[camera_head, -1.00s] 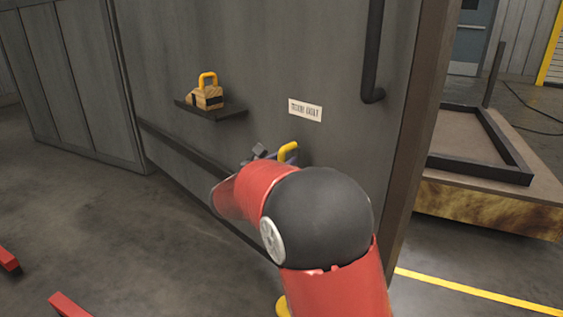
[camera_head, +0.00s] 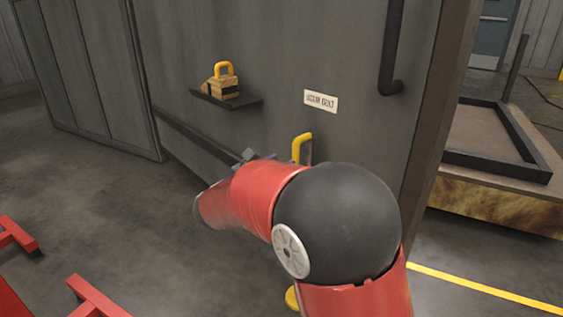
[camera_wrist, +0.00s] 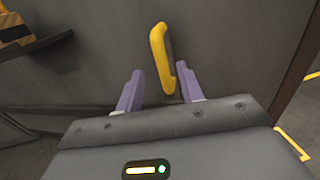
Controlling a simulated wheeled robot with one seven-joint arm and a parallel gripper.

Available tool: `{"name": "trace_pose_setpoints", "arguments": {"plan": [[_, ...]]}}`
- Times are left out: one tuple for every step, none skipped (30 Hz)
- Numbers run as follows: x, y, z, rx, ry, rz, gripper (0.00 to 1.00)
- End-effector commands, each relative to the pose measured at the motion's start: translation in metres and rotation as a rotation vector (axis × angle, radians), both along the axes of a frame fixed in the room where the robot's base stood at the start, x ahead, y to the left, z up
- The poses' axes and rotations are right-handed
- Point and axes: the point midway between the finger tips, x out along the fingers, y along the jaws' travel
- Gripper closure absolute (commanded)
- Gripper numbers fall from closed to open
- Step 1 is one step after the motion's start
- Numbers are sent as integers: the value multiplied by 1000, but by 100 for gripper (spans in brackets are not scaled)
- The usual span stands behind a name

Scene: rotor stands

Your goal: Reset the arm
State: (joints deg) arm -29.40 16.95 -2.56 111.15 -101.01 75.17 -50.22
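My gripper (camera_wrist: 159,88) is open in the wrist view, with its two purple fingers apart and nothing between them that I can see held. A yellow handle (camera_wrist: 161,58) on the grey panel shows just beyond the fingertips; I cannot tell whether they touch it. In the head view the yellow handle (camera_head: 301,147) stands right of my arm's far end, below the white label. My red and black arm hides most of the gripper there.
A small shelf (camera_head: 250,103) on the grey panel (camera_head: 290,50) bears a wooden block with a yellow handle (camera_head: 222,82). A dark vertical bar (camera_head: 391,50) is at the upper right. Red legs (camera_head: 95,297) lie at lower left. A low platform (camera_head: 490,205) stands right of the panel.

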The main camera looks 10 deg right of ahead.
Motion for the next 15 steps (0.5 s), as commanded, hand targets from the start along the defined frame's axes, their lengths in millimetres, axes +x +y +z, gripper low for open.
{"name": "trace_pose_setpoints", "arguments": {"plan": [[0, 0, 0, 0, 0, 0, 63], [0, 0, 0, 0, 0, 0, 63], [0, 0, 0, 0, 0, 0, 63], [0, -1, 0, 1, 0, -1, 63], [-1, -2, 1, 6, -1, -4, 63], [-3, -6, 2, 23, -3, -14, 63], [-7, -11, 3, 45, -6, -27, 63], [-12, -19, 5, 77, -12, -46, 63], [-21, -31, 8, 137, -20, -79, 63], [-31, -42, 10, 197, -31, -111, 63], [-43, -55, 11, 268, -45, -151, 63], [-62, -73, 12, 379, -69, -212, 63], [-78, -85, 13, 470, -92, -262, 63], [-95, -97, 12, 565, -119, -315, 63], [-119, -109, 10, 696, -159, -390, 63]]}}
